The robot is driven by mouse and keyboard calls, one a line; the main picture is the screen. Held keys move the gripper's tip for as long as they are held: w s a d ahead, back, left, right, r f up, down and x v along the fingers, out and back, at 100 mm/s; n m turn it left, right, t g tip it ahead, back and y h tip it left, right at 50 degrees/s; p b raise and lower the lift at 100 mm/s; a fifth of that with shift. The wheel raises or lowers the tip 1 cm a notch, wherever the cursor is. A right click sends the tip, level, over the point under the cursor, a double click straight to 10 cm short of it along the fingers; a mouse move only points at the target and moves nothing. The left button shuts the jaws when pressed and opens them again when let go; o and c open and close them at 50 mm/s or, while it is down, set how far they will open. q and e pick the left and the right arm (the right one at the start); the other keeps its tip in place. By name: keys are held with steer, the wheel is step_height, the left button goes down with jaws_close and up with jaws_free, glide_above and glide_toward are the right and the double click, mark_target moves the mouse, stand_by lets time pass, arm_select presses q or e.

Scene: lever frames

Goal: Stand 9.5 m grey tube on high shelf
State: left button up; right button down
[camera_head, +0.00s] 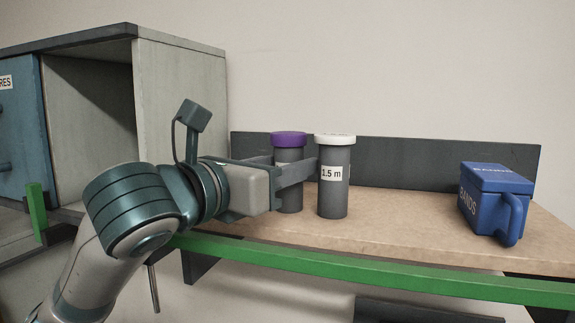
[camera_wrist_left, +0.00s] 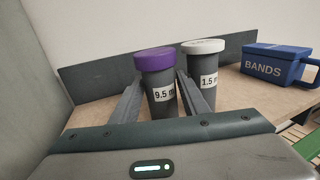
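The 9.5 m grey tube (camera_head: 289,139) has a purple lid and stands upright on a wooden shelf board (camera_head: 400,232). Its 9.5 label faces me in the left wrist view (camera_wrist_left: 161,95). My left gripper (camera_head: 294,162) is open, with one finger on each side of this tube. In the left wrist view a gap shows between the left finger and the tube; the right finger is close to it, and contact is unclear. One finger hides part of the tube in the head view. My right gripper is not in view.
A white-lidded grey tube labelled 1.5 m (camera_head: 333,195) stands close on the right. A blue BANDS box (camera_head: 494,200) sits farther right. The board has a green front edge (camera_head: 380,275) and a dark back panel (camera_head: 400,163). A grey cabinet (camera_head: 180,95) stands left.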

arm_select(q)
steer(key=shift+r, duration=0.2)
steer(key=shift+s+a+f+b, duration=0.15)
steer(key=shift+s+a+b, duration=0.15)
steer(key=shift+s+b, duration=0.15)
steer(key=shift+b+v, duration=2.8)
steer(key=shift+v, duration=2.7)
